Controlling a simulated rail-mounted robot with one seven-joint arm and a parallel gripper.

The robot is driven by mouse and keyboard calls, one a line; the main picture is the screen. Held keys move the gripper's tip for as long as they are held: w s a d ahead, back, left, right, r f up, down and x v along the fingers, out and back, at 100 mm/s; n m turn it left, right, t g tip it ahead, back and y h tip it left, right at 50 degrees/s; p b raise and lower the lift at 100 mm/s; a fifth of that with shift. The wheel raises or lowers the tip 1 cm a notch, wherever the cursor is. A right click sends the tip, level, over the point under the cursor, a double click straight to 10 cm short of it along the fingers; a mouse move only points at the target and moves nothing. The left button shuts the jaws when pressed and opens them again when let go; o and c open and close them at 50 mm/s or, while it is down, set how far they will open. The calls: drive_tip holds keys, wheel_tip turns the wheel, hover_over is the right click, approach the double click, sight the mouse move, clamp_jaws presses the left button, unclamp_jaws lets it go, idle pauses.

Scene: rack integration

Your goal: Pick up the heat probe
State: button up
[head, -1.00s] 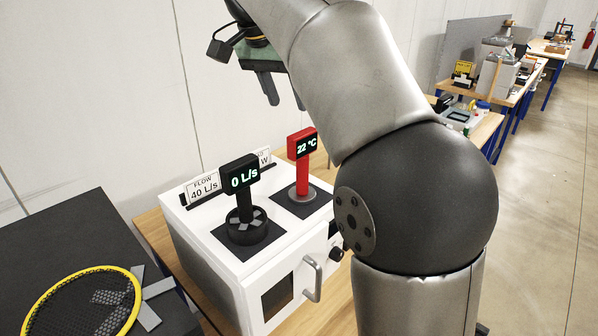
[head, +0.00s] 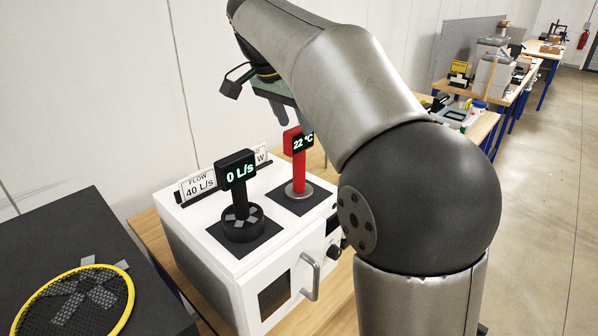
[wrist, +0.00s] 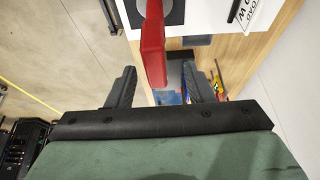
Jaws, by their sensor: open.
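The heat probe (head: 298,165) is red, with a black display reading 22 °C, and stands upright on a dark square pad on the white box. My gripper (head: 267,119) is open and empty, just above and behind the top of the probe in the head view. One finger is close to the probe's head there; I cannot tell whether they touch. In the wrist view the red probe (wrist: 153,45) shows ahead of and between the two open fingers (wrist: 158,72). Its lower part is cut off by the frame's top edge.
A black flow meter (head: 240,195) reading 0 L/s stands beside the probe on the white box (head: 215,262). Label cards (head: 199,185) stand behind it. A yellow-rimmed mesh disc (head: 75,300) lies on a dark surface at the left. A wall is close behind.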

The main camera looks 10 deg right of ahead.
sight(298, 128)
drive_tip(key=x, duration=0.4)
drive_tip(key=shift+s+d+f+p, duration=0.1)
drive_tip(key=shift+s+d+p, duration=0.15)
drive_tip(key=shift+p, duration=0.15)
drive_tip(key=shift+w+d+f, duration=0.15)
drive_tip(key=shift+f, duration=0.4)
clamp_jaws()
